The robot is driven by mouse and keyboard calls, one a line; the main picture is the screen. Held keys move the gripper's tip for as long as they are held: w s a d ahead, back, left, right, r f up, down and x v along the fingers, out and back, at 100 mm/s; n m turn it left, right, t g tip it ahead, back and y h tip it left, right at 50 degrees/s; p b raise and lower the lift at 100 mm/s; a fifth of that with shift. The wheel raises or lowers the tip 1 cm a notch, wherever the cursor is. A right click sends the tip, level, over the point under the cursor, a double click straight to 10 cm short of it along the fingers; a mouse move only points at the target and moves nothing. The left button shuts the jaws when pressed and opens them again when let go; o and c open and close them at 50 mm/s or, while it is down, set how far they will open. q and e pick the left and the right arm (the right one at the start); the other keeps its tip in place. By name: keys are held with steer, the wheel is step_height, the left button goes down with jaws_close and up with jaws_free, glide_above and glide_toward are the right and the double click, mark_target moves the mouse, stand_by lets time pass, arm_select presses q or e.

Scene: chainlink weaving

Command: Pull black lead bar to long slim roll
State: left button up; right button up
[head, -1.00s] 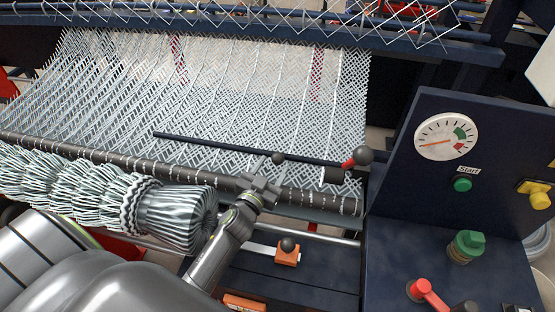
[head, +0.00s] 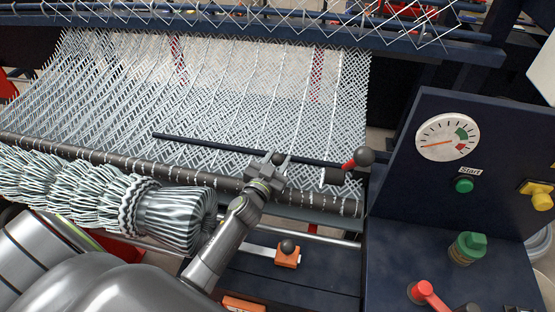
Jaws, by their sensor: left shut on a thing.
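The black lead bar (head: 210,144) lies across the white chainlink mesh, slanting slightly down to the right. A dark ball knob (head: 278,158) sits on it right of its middle. My left gripper (head: 276,162) is shut on the lead bar at this knob, with its fingers hiding part of the bar there. The long slim roll (head: 120,168) runs along the front edge of the mesh, nearer to me than the bar and apart from it. My left gripper reaches over the roll and hides part of it. My right gripper is not in view.
A large bundled mesh roll (head: 90,195) lies at the left front. An orange slider (head: 287,256) is below. The control panel (head: 410,190) with a gauge blocks the right side.

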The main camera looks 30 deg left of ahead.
arm_select(q)
jaws_close()
steer(key=shift+s+d+f, duration=0.1)
steer(key=shift+s+d, duration=0.1)
steer(key=shift+s, duration=0.55)
steer(key=shift+s+d, duration=0.2)
steer(key=shift+s, duration=0.5)
steer(key=shift+s+d+f, duration=0.1)
steer(key=shift+s+d, duration=0.1)
steer(key=shift+s, duration=0.55)
steer(key=o, duration=1)
jaws_free()
steer(key=shift+r, duration=0.1)
step_height(320, 180, up, 10)
steer(key=p, duration=0.9)
